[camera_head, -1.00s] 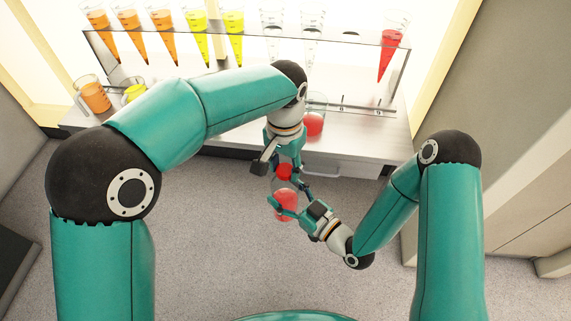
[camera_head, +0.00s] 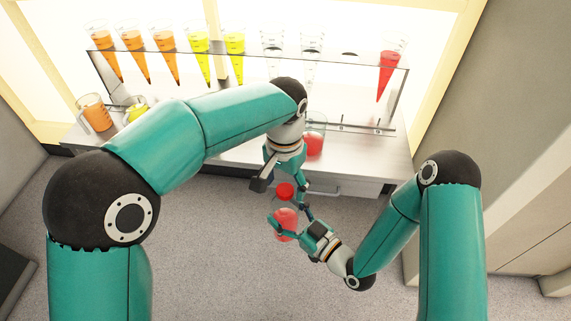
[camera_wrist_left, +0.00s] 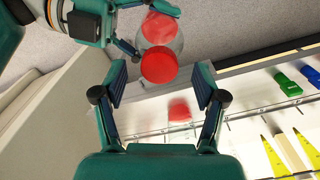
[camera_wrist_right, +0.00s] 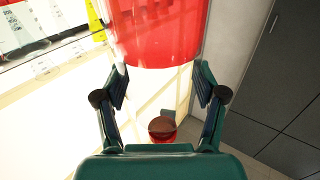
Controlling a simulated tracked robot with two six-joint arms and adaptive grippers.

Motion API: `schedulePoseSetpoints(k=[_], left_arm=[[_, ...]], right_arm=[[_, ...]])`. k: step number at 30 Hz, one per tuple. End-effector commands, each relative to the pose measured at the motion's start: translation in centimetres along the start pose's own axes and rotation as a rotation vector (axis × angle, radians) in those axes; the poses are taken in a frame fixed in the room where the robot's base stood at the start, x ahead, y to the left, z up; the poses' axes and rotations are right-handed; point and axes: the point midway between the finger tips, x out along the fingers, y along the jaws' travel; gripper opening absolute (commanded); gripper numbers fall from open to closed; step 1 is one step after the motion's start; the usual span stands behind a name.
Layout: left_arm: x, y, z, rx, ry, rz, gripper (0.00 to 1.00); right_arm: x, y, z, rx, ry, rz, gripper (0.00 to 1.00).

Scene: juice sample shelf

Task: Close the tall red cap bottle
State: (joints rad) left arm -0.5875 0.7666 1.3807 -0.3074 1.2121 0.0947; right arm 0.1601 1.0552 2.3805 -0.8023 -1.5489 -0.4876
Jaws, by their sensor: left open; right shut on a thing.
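The tall bottle (camera_head: 286,222) with red liquid is held in front of the shelf. My right gripper (camera_head: 290,226) is shut on its side. The red cap (camera_head: 285,191) is at the bottle's top, in line with it; I cannot tell whether it is fully seated. My left gripper is above the cap. In the left wrist view, the left gripper (camera_wrist_left: 160,90) is open, and the cap (camera_wrist_left: 158,65) lies beyond its fingertips, apart from them. In the right wrist view, the bottle (camera_wrist_right: 158,35) passes between the right fingers, with the cap (camera_wrist_right: 162,127) low in the picture.
A rack (camera_head: 250,72) of pointed tubes with orange, yellow, clear and red contents stands on the counter. A beaker with red liquid (camera_head: 314,143) stands behind my left gripper. An orange jug (camera_head: 95,115) and a yellow vessel (camera_head: 137,108) stand at left. The floor below is clear.

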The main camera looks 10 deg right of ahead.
Motion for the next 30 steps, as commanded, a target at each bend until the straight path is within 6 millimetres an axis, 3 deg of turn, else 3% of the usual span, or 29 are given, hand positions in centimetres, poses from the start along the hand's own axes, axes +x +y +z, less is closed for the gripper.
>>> schedulePoseSetpoints(k=[15, 21, 30], left_arm=[[-9.3, 0.0, -0.1, 0.001, 0.003, 0.0, 0.71], [-10.8, 0.0, 0.0, 0.0, 0.0, 0.001, 0.71], [-10.9, 0.0, 0.0, 0.0, 0.0, 0.001, 0.71]], right_arm=[[0.0, 0.0, -0.1, -0.001, 0.002, 0.0, 0.0], [0.0, 0.0, -0.1, -0.001, 0.002, 0.0, 0.0], [0.0, 0.0, -0.1, -0.001, 0.002, 0.0, 0.0]])
